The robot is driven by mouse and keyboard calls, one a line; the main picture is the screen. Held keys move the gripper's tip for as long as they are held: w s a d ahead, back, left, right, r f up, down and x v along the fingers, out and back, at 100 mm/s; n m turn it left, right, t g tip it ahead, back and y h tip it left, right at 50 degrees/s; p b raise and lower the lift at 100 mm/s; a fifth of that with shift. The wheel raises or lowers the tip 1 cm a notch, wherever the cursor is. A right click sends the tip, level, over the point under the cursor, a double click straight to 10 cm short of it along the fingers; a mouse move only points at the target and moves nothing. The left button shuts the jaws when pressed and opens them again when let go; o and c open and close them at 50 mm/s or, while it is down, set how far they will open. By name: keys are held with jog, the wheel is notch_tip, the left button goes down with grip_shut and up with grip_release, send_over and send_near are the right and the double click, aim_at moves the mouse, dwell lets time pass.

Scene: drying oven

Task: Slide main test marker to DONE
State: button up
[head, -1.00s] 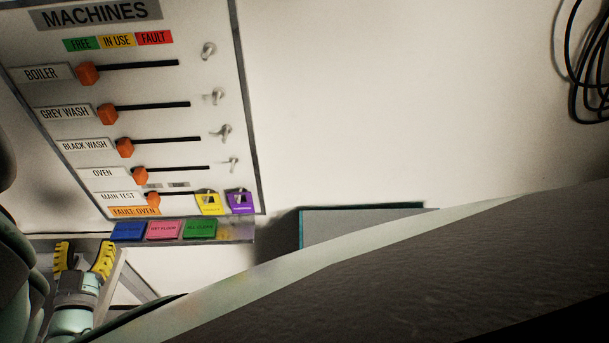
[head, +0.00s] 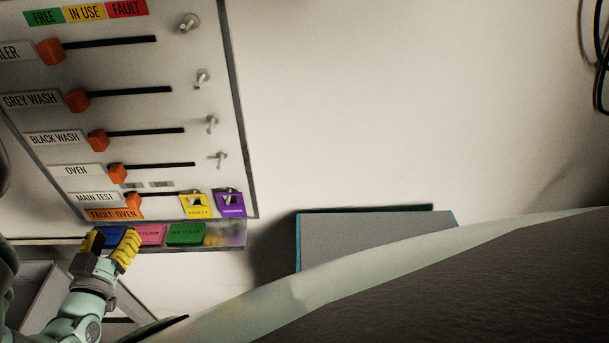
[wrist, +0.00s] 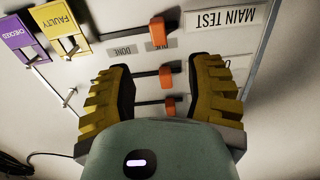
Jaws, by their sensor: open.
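The orange main test marker (head: 133,201) is near the left end of the lowest slot on the machines board, beside the MAIN TEST label (head: 95,197). In the wrist view, which shows the board upside down, the same marker (wrist: 157,32) is beyond my fingertips. Two small grey plates, one reading DONE (wrist: 123,50), lie between this slot and the oven slot. My gripper (head: 112,240) is open and empty, below the marker in the head view. In the wrist view the orange oven marker (wrist: 165,77) appears between the fingers of my gripper (wrist: 160,68); contact cannot be told.
Yellow FAULTY (head: 195,204) and purple (head: 230,203) tags hang right of the main test slot. A ledge (head: 233,240) below the board holds blue, pink and green (head: 186,234) tags. A grey box-like object (head: 375,235) is to the right; the wall between is bare.

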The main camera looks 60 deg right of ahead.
aim_at(130, 204)
jog(key=x, duration=0.5)
jog(key=shift+d+b, duration=0.25)
jog(key=shift+b, duration=0.05)
jog(key=shift+p+x, duration=0.35)
jog(key=shift+x, duration=0.75)
jog(key=shift+w+d, duration=0.2)
jog(key=shift+x, duration=0.95)
jog(key=shift+a, duration=0.1)
grip_shut()
